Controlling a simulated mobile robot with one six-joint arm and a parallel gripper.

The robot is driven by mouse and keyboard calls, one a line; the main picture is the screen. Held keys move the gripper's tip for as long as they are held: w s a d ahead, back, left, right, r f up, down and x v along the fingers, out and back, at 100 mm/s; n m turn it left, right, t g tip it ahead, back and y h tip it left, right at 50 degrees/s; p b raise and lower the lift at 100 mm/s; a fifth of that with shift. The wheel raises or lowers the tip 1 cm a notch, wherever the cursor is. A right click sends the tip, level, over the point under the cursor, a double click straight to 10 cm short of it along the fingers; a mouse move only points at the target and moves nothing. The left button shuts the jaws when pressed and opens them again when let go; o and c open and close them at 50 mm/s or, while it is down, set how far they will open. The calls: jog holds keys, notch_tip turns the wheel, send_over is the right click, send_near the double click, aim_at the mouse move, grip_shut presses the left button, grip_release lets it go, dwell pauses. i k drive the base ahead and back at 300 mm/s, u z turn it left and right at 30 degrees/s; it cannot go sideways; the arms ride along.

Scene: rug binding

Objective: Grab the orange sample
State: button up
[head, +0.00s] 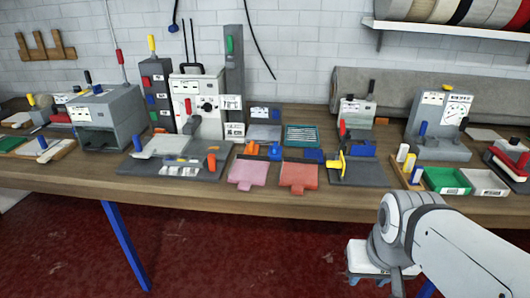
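A salmon-orange flat sample (299,178) lies at the front edge of the table, right of centre, with its front part at the very edge. A similar pink sample (247,174) lies just to its left, apart from it. My white arm reaches in from the lower right, in front of the table and well to the right of the salmon-orange sample. I cannot make out my gripper's fingers; the arm's end runs toward the bottom of the picture. Nothing of mine touches either sample.
A grey plate with a yellow-handled clamp (336,162) stands right of the samples. A grey fixture with orange parts (211,162) is to their left. Blue and orange blocks (275,152) sit behind them. Green and white trays (447,181) are at the right. Bare table edge shows between.

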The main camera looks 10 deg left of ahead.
aim_at(299, 174)
jog(key=k, duration=1.2)
jog(key=u, duration=0.55)
jog(key=i, duration=1.7)
jog(key=z, duration=0.55)
